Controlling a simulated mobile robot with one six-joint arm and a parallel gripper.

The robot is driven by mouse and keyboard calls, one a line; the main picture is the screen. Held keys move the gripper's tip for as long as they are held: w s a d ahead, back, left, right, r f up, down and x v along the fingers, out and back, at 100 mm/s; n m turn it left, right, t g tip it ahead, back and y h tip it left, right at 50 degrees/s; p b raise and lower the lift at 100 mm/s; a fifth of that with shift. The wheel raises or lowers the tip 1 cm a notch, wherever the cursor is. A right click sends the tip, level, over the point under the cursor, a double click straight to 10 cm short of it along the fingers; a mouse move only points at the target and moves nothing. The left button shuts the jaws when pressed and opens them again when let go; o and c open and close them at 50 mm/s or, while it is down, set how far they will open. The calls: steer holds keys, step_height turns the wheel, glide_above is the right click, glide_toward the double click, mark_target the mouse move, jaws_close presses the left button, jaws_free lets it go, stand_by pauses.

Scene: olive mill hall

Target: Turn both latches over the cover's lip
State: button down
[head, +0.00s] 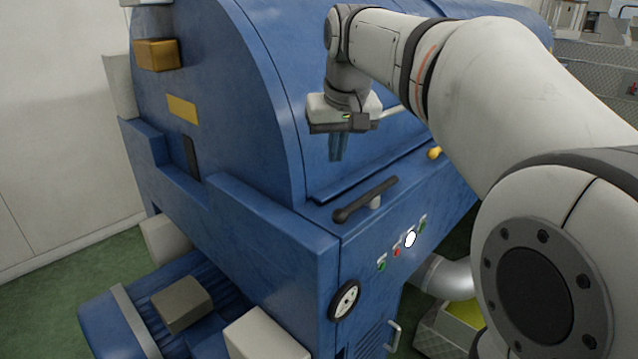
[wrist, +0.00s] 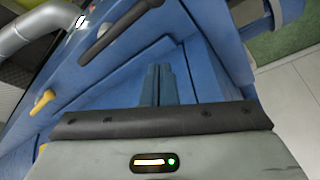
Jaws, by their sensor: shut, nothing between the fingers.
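The cover is the blue curved hood (head: 215,95) of the machine, with its lip (head: 372,172) running along the lower front edge. A dark bar-shaped lever (head: 365,200), likely one latch, lies along the ledge in front of the lip, apart from it; it also shows at the top of the wrist view (wrist: 115,32). A yellow knob (head: 435,153) sits farther along the ledge, partly behind my arm; it shows in the wrist view (wrist: 42,102). I cannot tell whether it belongs to the second latch. My gripper (head: 338,158) is shut and empty, above the lip, apart from the lever.
A grey pipe (head: 450,277) leaves the machine at the lower right. The air around my gripper is free.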

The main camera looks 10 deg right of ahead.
stand_by(0.3)
steer(key=x, duration=0.9)
steer(key=shift+w+f, duration=0.15)
steer(key=shift+f, duration=0.2)
steer(key=s, duration=0.3)
steer(key=shift+s+d+f+p, duration=0.1)
steer(key=shift+s+f+p, duration=0.05)
steer(key=shift+f+p, duration=0.15)
steer(key=shift+s+f, duration=0.15)
steer(key=shift+s, duration=0.1)
